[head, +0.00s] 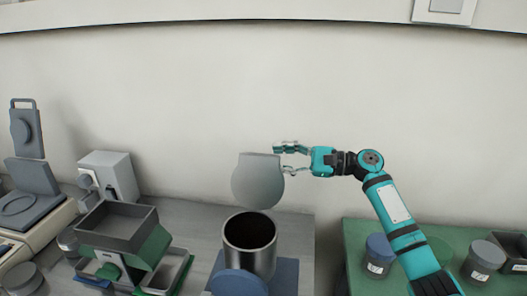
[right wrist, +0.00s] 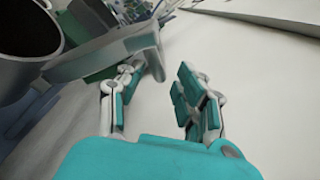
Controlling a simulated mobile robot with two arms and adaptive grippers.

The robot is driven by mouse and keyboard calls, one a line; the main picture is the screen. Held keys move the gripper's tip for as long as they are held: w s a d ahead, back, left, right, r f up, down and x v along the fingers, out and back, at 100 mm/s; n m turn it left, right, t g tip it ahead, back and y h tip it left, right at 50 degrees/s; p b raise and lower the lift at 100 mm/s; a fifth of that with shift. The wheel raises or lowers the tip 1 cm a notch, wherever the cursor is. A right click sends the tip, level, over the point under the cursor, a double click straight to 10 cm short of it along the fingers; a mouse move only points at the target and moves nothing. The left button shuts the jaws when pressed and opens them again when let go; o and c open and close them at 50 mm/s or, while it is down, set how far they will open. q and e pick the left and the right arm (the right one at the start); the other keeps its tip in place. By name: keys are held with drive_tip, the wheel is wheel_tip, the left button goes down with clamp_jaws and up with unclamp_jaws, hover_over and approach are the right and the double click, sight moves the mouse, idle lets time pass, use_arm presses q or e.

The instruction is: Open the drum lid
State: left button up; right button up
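The drum is a dark metal cylinder (head: 250,262) with its round mouth open at the top. Its grey lid (head: 258,183) stands raised, nearly upright, above the back of the mouth. My right gripper (head: 291,160) is at the lid's upper right edge, with its fingers apart. In the right wrist view the fingers (right wrist: 160,92) are spread, with the lid's end (right wrist: 115,52) close to the left finger; I cannot tell whether they touch. The drum's rim (right wrist: 52,62) shows at the upper left there. My left gripper is not in view.
A blue round lid or disc (head: 238,284) is in front of the drum. A grey tray on a green stand (head: 117,225) and a white box device (head: 112,172) are to the left. Lidded jars (head: 380,250) stand on a green table (head: 352,235) at right.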

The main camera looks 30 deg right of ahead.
sight(263, 156)
drive_tip(key=shift+p+x, duration=0.4)
drive_tip(key=shift+x, duration=1.95)
clamp_jaws()
